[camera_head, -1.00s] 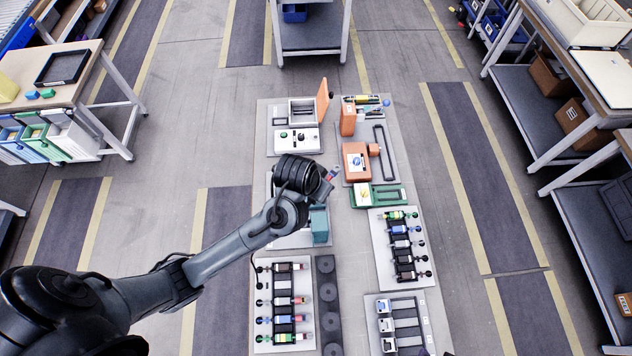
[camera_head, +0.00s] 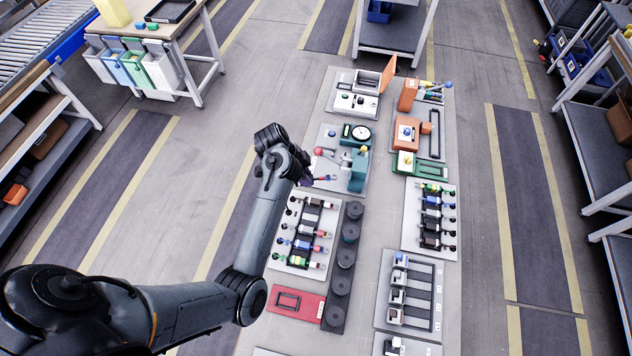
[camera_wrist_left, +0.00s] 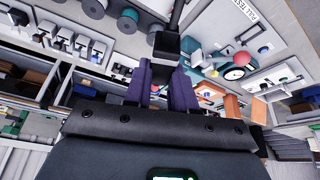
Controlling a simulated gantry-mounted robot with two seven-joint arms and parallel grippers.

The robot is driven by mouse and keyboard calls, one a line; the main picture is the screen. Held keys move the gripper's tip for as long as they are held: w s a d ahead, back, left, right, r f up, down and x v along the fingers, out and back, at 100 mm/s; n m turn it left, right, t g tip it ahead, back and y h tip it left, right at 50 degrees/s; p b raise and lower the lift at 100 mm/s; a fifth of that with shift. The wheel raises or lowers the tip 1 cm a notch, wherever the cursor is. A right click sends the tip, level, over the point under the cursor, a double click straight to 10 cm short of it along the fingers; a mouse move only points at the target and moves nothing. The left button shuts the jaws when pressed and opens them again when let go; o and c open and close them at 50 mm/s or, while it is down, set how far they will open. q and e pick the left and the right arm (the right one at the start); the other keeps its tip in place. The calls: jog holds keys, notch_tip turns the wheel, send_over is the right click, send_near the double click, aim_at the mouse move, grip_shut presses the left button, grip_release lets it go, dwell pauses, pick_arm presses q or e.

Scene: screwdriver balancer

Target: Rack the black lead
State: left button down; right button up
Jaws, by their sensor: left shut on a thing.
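My left gripper (camera_head: 304,178) is over the left side of the bench board, beside the teal fixture. In the left wrist view its purple fingers (camera_wrist_left: 163,82) are shut on a black block with a dark rod or cable, which looks like the black lead (camera_wrist_left: 166,45). In the head view the held piece is mostly hidden by my wrist. A left rack (camera_head: 303,232) holds several leads with coloured ends. A right rack (camera_head: 432,216) holds several more, with dark ones in its lower rows. My right gripper is not in view.
A teal fixture (camera_head: 358,172) and a dial gauge (camera_head: 356,133) stand close to the gripper. A row of dark discs (camera_head: 342,280) runs beside the left rack. A red tray (camera_head: 296,304) lies below it. Orange blocks (camera_head: 407,130) stand at the upper right.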

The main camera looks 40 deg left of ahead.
pick_arm(q)
jog(key=f+m+b, duration=0.1)
jog(key=f+b, duration=0.4)
jog(key=f, duration=0.3)
jog(key=f+m+g+b, duration=0.1)
jog(key=f+b, duration=0.4)
jog(key=f, duration=0.3)
jog(key=w+f+m+h+b, duration=0.1)
jog(key=f+m+b, duration=0.1)
jog(key=f+b, duration=0.3)
jog(key=shift+s+x, duration=0.15)
jog(key=shift+x, duration=0.65)
jog(key=shift+s+x, duration=0.2)
jog(key=shift+x, duration=0.6)
jog(key=shift+a+f+b, duration=0.2)
jog(key=shift+f+b, duration=0.65)
jog(key=shift+f, duration=0.45)
jog(key=shift+f+b, duration=0.4)
jog(key=shift+f, duration=0.2)
jog(key=c, duration=0.9)
grip_release()
jog(key=shift+o, duration=0.2)
